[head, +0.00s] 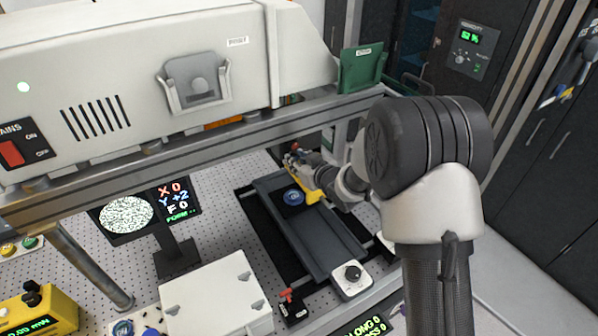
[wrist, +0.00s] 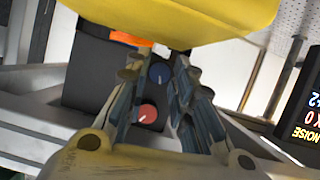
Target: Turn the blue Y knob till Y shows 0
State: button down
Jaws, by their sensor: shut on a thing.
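The blue Y knob (wrist: 160,73) shows in the wrist view on a dark block, with a white pointer line. My gripper (wrist: 156,78) has a finger on each side of it and is shut on it. The red knob (wrist: 148,113) sits just below on the same block, between the fingers in the picture. In the head view my gripper (head: 294,160) reaches under the beam, and its fingers hide the blue knob there. The readout screen (head: 175,198) shows X 0, Y +2 and F 0, with a small green line below.
A round fringe-like picture (head: 127,215) shows beside the readout. A white box (head: 215,297) stands at the front.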

jog(key=shift+f+n+h+b, duration=0.1)
jog(key=shift+n+h+b, duration=0.25)
jog(key=shift+b, duration=0.8)
jog(key=c, duration=1.4)
grip_release()
jog(key=shift+o, duration=0.2)
jog(key=v, duration=1.2)
jog(key=shift+s, duration=0.15)
